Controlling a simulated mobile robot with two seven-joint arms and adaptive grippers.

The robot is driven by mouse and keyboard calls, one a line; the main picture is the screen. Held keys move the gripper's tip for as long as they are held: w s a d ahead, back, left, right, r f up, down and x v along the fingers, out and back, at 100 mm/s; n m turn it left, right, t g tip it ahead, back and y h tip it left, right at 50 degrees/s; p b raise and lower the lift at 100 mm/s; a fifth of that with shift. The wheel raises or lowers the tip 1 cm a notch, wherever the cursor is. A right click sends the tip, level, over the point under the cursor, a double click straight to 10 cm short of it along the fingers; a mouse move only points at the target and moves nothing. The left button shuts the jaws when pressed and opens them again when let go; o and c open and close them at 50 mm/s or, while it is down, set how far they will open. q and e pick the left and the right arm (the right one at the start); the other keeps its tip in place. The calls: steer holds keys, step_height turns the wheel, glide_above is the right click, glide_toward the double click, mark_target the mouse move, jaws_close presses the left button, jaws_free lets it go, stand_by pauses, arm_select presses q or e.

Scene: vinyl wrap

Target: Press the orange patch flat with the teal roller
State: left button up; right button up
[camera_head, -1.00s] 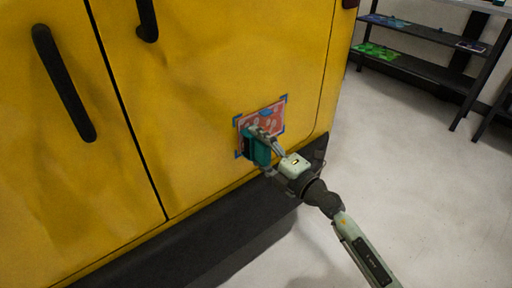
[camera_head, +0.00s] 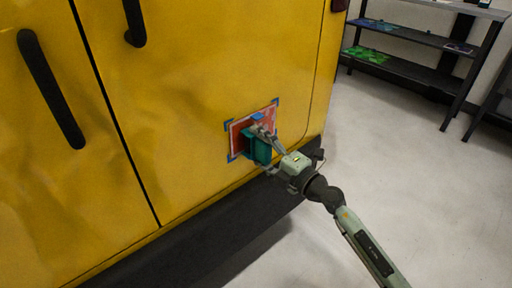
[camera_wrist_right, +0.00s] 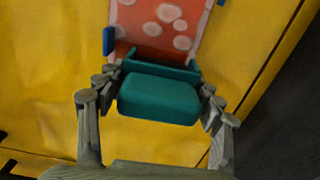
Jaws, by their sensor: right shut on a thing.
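The orange patch (camera_head: 240,128) is on the yellow panel, with blue pieces at its corners and part of its face hidden by the roller and gripper. In the right wrist view the patch (camera_wrist_right: 150,22) shows pale round spots. My right gripper (camera_head: 263,149) is shut on the teal roller (camera_head: 259,151), holding it at the patch's lower part. In the right wrist view the teal roller (camera_wrist_right: 160,98) sits between the two fingers, its far edge overlapping the patch's near end. I cannot tell whether it touches the patch. My left gripper is out of view.
The yellow panel (camera_head: 180,90) has dark handles (camera_head: 50,90) at the left and a dark sill (camera_head: 200,240) along its bottom. A dark shelf (camera_head: 420,75) stands at the back right. The pale floor (camera_head: 400,150) between is clear.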

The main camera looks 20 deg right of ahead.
steer(key=shift+w+d, duration=0.3)
steer(key=shift+d, duration=0.45)
steer(key=shift+d, duration=0.1)
steer(key=shift+w+d+r+b, duration=0.1)
steer(key=shift+w+d+b, duration=0.1)
steer(key=shift+d, duration=0.25)
steer(key=shift+w+d+b, duration=0.2)
steer(key=shift+d, duration=0.25)
steer(key=shift+d, duration=0.1)
steer(key=shift+w+d+b, duration=0.15)
steer(key=shift+w+d, duration=0.05)
steer(key=shift+d, duration=0.3)
steer(key=shift+w+d+b, duration=0.15)
steer(key=shift+w+d, duration=0.05)
steer(key=shift+d, duration=0.25)
steer(key=shift+d, duration=0.1)
steer(key=shift+w+d+b, duration=0.15)
steer(key=shift+w+d, duration=0.05)
steer(key=shift+d, duration=0.25)
steer(key=shift+w+d+b, duration=0.15)
steer(key=shift+w+d, duration=0.05)
steer(key=shift+d, duration=0.25)
steer(key=shift+d, duration=0.1)
